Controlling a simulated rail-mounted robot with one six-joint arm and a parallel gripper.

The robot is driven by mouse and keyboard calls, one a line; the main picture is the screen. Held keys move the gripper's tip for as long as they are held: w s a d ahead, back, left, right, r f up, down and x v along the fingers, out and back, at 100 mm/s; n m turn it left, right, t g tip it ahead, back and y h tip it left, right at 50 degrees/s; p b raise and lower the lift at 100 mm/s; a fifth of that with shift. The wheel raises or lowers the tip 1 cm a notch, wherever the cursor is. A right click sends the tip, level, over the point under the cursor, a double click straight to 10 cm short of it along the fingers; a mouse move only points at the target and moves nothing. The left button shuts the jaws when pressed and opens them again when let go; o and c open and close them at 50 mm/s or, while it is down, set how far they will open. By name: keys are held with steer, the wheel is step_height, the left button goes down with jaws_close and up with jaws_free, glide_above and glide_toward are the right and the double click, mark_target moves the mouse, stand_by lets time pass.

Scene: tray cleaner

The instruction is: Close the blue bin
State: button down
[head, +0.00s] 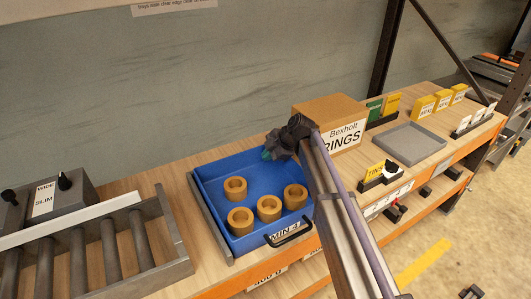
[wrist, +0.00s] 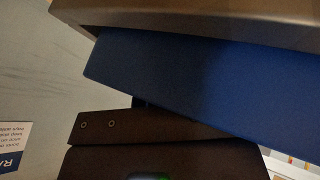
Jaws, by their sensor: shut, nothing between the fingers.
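The blue bin (head: 222,165) is a shallow, open-topped tray on the wooden bench in the head view. It holds several tan rings (head: 269,208). Its front has a black handle (head: 289,233) and a label reading MIN 4. My gripper (head: 268,153) is over the bin's back right part, with my arm crossing the bin's right side. The gripper looks small and dark there, and its fingertips are hard to make out. A blue surface, likely the bin's wall (wrist: 190,85), fills the middle of the wrist view close up. I cannot tell whether the gripper touches it.
A cardboard box labelled RINGS (head: 330,112) stands behind and right of my arm. A roller conveyor (head: 95,250) lies at the left, beside a control box (head: 50,198). A grey tray (head: 408,142) and small yellow boxes (head: 421,106) are at the right.

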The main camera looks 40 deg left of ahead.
steer(key=d, duration=0.1)
steer(key=s+d, duration=0.1)
steer(key=shift+s+d+r, duration=0.15)
steer(key=shift+d+r, duration=0.05)
steer(key=shift+d, duration=0.2)
steer(key=p+v, duration=0.8)
steer(key=v, duration=0.1)
steer(key=shift+w+r, duration=0.2)
steer(key=shift+w, duration=0.05)
